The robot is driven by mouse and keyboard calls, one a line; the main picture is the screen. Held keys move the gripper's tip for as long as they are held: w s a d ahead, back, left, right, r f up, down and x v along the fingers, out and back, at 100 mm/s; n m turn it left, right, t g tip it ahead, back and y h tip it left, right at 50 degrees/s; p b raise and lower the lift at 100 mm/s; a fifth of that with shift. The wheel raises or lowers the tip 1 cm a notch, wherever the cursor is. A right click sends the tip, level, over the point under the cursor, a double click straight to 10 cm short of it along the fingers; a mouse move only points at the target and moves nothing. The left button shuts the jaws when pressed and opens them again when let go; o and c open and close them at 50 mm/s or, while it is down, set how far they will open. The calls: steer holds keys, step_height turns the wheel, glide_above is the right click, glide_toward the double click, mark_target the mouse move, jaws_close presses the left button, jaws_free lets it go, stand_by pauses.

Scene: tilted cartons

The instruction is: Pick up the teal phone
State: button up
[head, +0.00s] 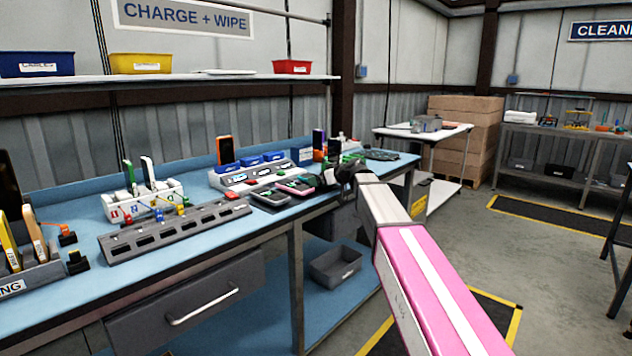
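I cannot pick out a clearly teal phone in the head view. My gripper (335,172) is at the far end of my pink and white arm, low over the right part of the bench, just right of the pink-edged handset. It is small and dark, and I cannot tell whether its fingers are open or shut. My arm may hide things behind it.
A charging station (262,172) with blue units stands behind the handsets. A grey slotted rack (175,232) and a white holder (143,203) stand to the left. A shelf (170,80) with bins runs above. The blue bench (75,300) has clear room along its front left.

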steer(key=shift+c, duration=0.3)
steer(key=c, duration=0.9)
steer(key=shift+c, duration=0.2)
steer(key=shift+r, duration=0.1)
